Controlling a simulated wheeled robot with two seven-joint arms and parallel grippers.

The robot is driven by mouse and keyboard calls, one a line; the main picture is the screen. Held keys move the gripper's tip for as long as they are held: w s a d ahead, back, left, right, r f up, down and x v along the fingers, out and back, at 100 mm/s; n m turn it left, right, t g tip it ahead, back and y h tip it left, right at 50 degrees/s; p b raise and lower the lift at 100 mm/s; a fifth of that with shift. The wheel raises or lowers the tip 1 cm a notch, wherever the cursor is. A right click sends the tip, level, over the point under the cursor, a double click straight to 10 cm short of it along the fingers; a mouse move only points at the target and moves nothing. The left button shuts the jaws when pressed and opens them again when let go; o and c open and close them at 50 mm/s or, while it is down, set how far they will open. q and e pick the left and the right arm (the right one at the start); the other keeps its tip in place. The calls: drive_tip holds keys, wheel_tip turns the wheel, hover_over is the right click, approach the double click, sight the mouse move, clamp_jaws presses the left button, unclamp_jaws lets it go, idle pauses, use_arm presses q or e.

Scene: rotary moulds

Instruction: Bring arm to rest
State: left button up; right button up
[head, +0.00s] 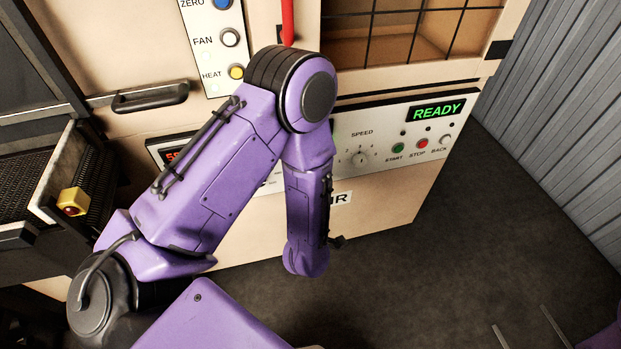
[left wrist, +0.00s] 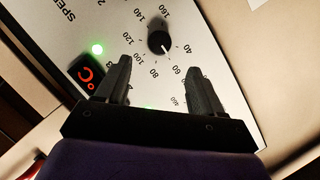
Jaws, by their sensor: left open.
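My left arm (head: 210,180) reaches in from the lower left of the head view and bends at a black elbow in front of the machine's panel. Its forearm hangs down, and its gripper is hidden there. In the left wrist view my left gripper (left wrist: 158,68) is open, with two dark fingers apart and nothing between them. Beyond the fingers is a pale panel with a black dial (left wrist: 160,43) and a number scale. Whether the fingertips touch the panel cannot be told. My right gripper is not in view.
A handle (head: 150,97) sticks out. Dark floor (head: 450,260) is mostly free at right.

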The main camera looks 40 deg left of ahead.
use_arm(q)
drive_tip(key=shift+v, duration=0.85)
drive_tip(key=s+a+f+m+g+h, duration=0.1)
drive_tip(key=s+f+m+g, duration=0.3)
drive_tip(key=s+f, duration=0.4)
drive_tip(key=s+a+f+m+g+h, duration=0.2)
drive_tip(key=s+f+m+g, duration=0.3)
drive_tip(key=s, duration=0.8)
wheel_tip(320, 180, down, 3)
drive_tip(key=shift+s+f+h, duration=0.1)
drive_tip(key=shift+s+h, duration=0.1)
drive_tip(key=shift+h, duration=0.6)
drive_tip(key=shift+a, duration=0.1)
drive_tip(key=shift+c, duration=0.4)
